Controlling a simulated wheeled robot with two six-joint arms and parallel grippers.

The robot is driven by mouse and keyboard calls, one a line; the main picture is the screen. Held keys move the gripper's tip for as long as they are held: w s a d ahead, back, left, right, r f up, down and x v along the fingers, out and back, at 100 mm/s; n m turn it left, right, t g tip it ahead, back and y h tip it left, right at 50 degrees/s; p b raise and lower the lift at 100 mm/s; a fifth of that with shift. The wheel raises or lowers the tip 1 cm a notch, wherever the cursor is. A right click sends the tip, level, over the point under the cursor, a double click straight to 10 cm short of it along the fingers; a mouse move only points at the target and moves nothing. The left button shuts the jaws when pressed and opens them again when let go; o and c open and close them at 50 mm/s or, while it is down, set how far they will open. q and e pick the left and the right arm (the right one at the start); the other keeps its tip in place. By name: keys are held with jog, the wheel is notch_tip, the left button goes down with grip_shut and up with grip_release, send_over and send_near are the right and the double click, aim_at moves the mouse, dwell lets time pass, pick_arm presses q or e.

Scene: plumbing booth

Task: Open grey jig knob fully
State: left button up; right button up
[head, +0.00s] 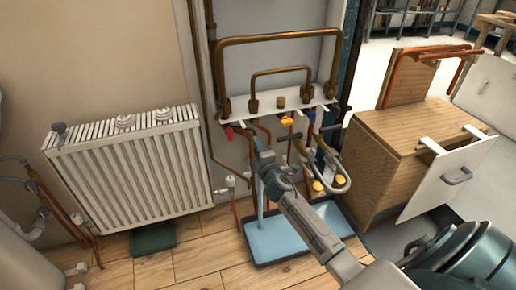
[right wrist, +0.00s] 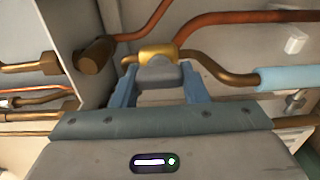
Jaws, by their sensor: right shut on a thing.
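The grey jig knob (right wrist: 157,72) sits on a brass valve body (right wrist: 158,52) in the right wrist view. My right gripper (right wrist: 160,84) has its two blue fingers on either side of the knob and is shut on it. In the head view my right gripper (head: 263,147) reaches in from the lower right to the pipework under the white shelf. There the knob is hidden behind the gripper, so its turn angle cannot be told. My left gripper is not in view.
Copper pipes (head: 288,37) and several valves crowd the wall around the gripper. A blue tray (head: 262,248) lies on the floor below. A white radiator (head: 130,165) stands left, and a wooden cabinet (head: 405,130) stands right. Open floor lies in front of the radiator.

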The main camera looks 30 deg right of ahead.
dwell(0.4)
jog(key=o, duration=1)
jog(key=v, duration=1)
jog(key=shift+s+a, duration=0.2)
jog(key=shift+s, duration=0.15)
